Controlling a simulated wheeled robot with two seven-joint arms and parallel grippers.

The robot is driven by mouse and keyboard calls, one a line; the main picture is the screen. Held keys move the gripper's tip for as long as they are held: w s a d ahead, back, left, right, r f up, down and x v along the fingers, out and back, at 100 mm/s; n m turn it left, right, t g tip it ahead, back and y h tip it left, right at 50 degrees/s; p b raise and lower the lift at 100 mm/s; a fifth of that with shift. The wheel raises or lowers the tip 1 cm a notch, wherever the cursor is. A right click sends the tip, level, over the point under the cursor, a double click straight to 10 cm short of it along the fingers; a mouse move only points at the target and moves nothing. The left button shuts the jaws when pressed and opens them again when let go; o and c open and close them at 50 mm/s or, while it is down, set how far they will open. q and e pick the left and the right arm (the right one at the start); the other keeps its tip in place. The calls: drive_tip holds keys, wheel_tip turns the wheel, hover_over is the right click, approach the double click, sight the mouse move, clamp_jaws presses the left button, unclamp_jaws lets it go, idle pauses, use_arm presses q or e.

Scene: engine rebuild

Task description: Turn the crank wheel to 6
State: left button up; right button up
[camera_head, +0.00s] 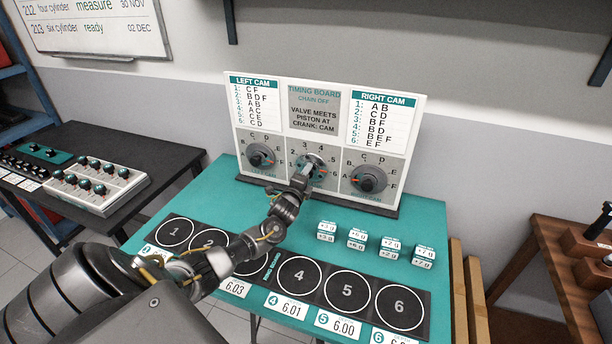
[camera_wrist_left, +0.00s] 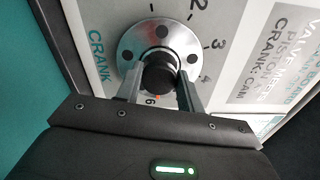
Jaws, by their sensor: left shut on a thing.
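The crank wheel (camera_wrist_left: 129,52) is a silver disc with dark holes and a black centre knob (camera_wrist_left: 159,75), on the timing board (camera_head: 317,100). In the head view the crank wheel (camera_head: 315,159) is the middle dial, partly covered by my left gripper (camera_head: 303,177). In the left wrist view my left gripper (camera_wrist_left: 161,92) is shut on the knob, one finger on each side. A small orange mark shows between the fingers, close to the printed 6 (camera_wrist_left: 150,101). The 5 is hidden there by a finger. My right gripper is not in view.
The left cam dial (camera_head: 260,156) and right cam dial (camera_head: 368,179) flank the crank wheel. Small white weight blocks (camera_head: 357,239) and numbered round pads (camera_head: 347,291) lie on the teal table (camera_head: 430,215) in front. A control box (camera_head: 95,183) stands at left.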

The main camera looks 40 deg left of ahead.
use_arm(q)
drive_tip(key=shift+m, duration=0.9)
drive_tip(key=o, duration=1)
drive_tip(key=b+v, duration=0.1)
drive_tip(key=v, duration=1)
drive_tip(key=shift+b, duration=0.4)
drive_tip(key=shift+w, duration=0.1)
